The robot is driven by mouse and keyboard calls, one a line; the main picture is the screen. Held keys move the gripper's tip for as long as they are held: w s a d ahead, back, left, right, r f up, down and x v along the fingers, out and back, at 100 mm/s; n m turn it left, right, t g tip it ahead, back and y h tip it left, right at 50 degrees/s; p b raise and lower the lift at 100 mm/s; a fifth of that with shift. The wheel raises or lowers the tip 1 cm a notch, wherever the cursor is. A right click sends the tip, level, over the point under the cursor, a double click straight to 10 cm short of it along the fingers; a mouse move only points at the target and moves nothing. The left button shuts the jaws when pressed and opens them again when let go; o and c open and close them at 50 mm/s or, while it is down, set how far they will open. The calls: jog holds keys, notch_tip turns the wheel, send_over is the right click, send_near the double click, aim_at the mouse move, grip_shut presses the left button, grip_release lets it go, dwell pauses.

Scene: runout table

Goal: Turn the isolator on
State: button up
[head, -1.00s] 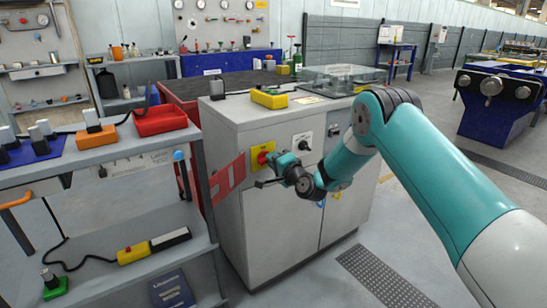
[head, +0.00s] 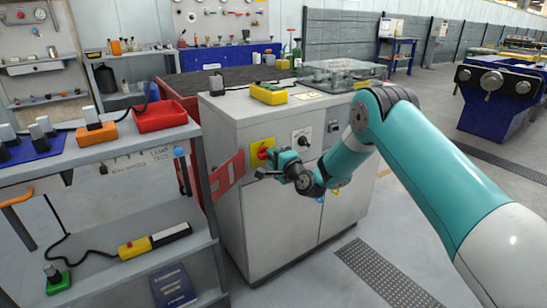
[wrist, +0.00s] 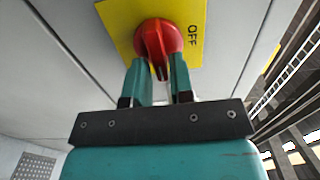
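The isolator is a red rotary knob (head: 264,152) on a yellow plate (head: 257,164) on the front of a grey cabinet (head: 272,220). In the wrist view the red knob (wrist: 158,38) fills the top centre, and the plate (wrist: 118,22) reads OFF beside it on the right. In the head view my gripper (head: 276,161) partly covers the plate.
A dark selector switch (head: 302,138) on a white plate sits right of the isolator. A red slotted panel (head: 228,175) stands out at the cabinet's left edge. A grey shelf bench (head: 120,145) stands to the left.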

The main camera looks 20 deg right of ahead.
jog(key=shift+o, duration=1.1)
jog(key=b+v, duration=1.2)
jog(key=v, duration=0.5)
jog(key=shift+s+b, duration=0.15)
jog(key=shift+b, duration=0.2)
jog(key=shift+r, duration=0.1)
